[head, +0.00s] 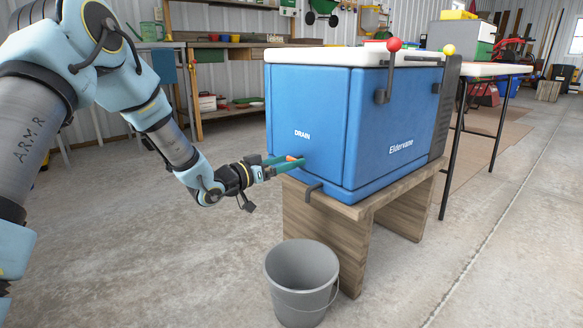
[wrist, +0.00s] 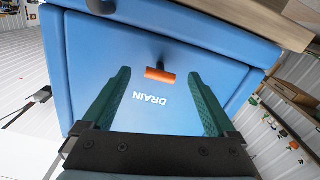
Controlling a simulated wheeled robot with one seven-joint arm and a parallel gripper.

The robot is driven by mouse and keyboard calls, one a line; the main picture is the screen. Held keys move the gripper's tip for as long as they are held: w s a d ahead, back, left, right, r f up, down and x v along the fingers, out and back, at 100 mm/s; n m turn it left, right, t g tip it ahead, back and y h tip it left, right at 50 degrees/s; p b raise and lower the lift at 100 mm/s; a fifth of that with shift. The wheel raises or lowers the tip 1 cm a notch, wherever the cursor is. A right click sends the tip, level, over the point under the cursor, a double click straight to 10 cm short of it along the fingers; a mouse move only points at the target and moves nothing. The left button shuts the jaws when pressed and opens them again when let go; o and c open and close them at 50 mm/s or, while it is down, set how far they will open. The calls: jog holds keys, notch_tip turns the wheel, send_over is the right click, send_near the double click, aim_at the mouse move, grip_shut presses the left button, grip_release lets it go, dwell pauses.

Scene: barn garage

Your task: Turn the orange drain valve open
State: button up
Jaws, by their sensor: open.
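The orange drain valve (wrist: 160,75) is a short bar-shaped handle on a dark stem. It sits on the blue cooler's end face, beside the word DRAIN. In the wrist view it lies crosswise, slightly tilted, between and just beyond the tips of my gripper (wrist: 163,73). The green fingers are spread apart on either side and do not touch it. In the head view my gripper (head: 284,162) is at the cooler's lower end face, and a bit of orange (head: 292,158) shows between the fingers. The blue cooler (head: 400,125) has a white lid and stands on a wooden bench.
A grey bucket (head: 302,275) stands on the floor below, in front of the wooden bench (head: 330,215). A dark bracket (head: 313,191) juts from the cooler's lower edge near my gripper. A table (head: 495,70) stands behind the cooler. The concrete floor at left is clear.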

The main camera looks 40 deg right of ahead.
aim_at(297, 158)
jog(key=shift+d, duration=1.1)
jog(key=c, duration=1.4)
